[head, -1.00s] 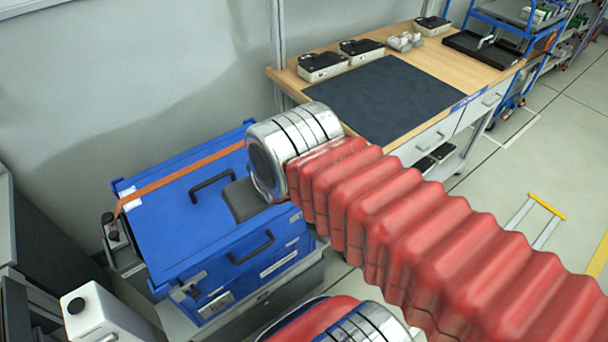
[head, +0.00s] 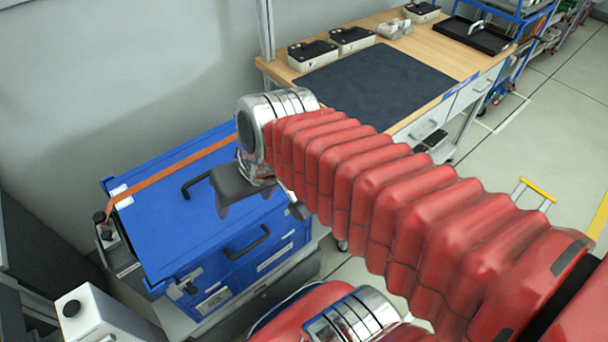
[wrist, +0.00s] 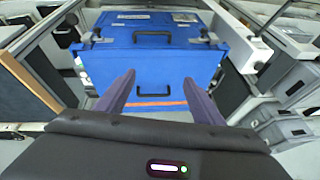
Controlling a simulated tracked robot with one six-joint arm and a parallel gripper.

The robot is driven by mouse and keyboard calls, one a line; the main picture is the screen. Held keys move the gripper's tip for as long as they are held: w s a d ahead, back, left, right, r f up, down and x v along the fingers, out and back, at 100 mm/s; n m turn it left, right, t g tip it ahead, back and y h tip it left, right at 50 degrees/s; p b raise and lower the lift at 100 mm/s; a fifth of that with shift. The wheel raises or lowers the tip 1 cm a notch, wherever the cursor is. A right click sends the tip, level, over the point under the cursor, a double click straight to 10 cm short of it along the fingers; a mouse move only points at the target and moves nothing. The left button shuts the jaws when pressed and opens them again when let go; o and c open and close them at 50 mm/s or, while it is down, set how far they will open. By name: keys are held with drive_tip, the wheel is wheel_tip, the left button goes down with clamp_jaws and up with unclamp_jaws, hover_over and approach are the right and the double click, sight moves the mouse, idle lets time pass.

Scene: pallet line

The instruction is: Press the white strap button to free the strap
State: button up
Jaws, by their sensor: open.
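A blue case (head: 155,235) with black handles stands at the left in the head view, and it fills the upper middle of the wrist view (wrist: 150,62). An orange strap (head: 175,172) runs across its lid to the left edge, by a white patch (head: 119,192); I cannot tell whether this patch is the strap button. An orange band (wrist: 157,104) crosses the case low in the wrist view. My gripper (wrist: 158,79) is open and empty, its two dark fingers apart in front of the case. In the head view its dark body hangs above the lid and hides part of it.
Small black knobs (head: 105,228) sit beside the case's left end. A wooden bench (head: 440,52) with a dark mat stands behind right. Grey bins (wrist: 285,125) stand right in the wrist view.

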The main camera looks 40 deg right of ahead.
drive_tip(key=o, duration=0.7)
drive_tip(key=w+d+f+m+y, duration=0.1)
drive_tip(key=f, duration=0.1)
drive_tip(key=w+d+f+m+y, duration=0.1)
drive_tip(key=f, duration=0.1)
drive_tip(key=w+d+f+m, duration=0.1)
drive_tip(key=w+f, duration=0.1)
drive_tip(key=shift+g+y, duration=0.3)
drive_tip(key=shift+y, duration=0.1)
drive_tip(key=shift+o, duration=1.1)
drive_tip(key=w+d+f+m+t+y, duration=0.1)
drive_tip(key=w+d+f+m+t, duration=0.1)
drive_tip(key=w+d+f+m, duration=0.2)
drive_tip(key=d+f+m, duration=0.1)
drive_tip(key=d, duration=0.2)
drive_tip(key=shift+d, duration=0.2)
drive_tip(key=s+d+f+m+t+h, duration=0.1)
drive_tip(key=d+f+m, duration=0.3)
drive_tip(key=d, duration=0.5)
drive_tip(key=s+d+f+m+t+h, duration=0.1)
drive_tip(key=d+f+m+t+h, duration=0.2)
drive_tip(key=d+f, duration=0.4)
drive_tip(key=d+m, duration=0.1)
drive_tip(key=d, duration=0.2)
drive_tip(key=shift+d+f+m, duration=0.25)
drive_tip(key=shift+d+m, duration=0.05)
drive_tip(key=x, duration=1)
drive_tip(key=shift+d, duration=0.15)
